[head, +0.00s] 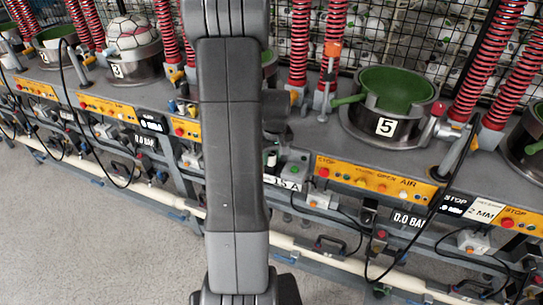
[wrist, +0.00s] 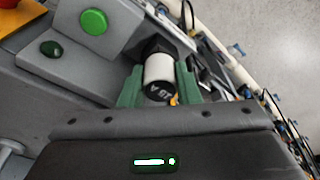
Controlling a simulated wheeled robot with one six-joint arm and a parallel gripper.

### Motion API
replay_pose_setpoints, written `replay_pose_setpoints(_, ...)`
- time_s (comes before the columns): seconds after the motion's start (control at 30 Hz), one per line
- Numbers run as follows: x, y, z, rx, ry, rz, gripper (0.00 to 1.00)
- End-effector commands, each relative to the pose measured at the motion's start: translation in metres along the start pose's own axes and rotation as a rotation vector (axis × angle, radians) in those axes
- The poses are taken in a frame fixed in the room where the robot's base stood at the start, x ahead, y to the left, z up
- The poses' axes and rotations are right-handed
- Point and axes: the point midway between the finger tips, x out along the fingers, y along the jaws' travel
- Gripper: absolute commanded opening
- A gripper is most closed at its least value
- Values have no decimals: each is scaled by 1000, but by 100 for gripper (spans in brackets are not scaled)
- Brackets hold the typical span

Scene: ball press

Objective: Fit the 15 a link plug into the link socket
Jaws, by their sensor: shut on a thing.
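The 15 A link plug is a white cylinder (wrist: 158,70) with a black end cap marked 15 A, seen in the wrist view. My gripper (wrist: 160,86) has its green fingers on both sides of the plug and is shut on it. A black collar (wrist: 158,46), which looks like the link socket, is at the plug's far end beside a grey box. The plug lines up with it and appears to meet it; how deep it sits is hidden. In the head view my arm covers most of this spot, beside a 15 A label (head: 287,185).
The grey box carries a large green button (wrist: 93,21), close to the fingers. A dark green button (wrist: 51,48) is left of it. In the head view, yellow control panels (head: 376,180), hanging black cables and a cream pipe (head: 310,246) line the bench front. The floor (head: 120,240) is clear.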

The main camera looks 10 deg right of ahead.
Motion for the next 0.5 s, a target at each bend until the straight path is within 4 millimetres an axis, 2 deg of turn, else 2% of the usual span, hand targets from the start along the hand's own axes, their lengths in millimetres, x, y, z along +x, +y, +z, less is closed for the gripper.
replay_pose_setpoints(0.5,6,0,1,0,0,0,7)
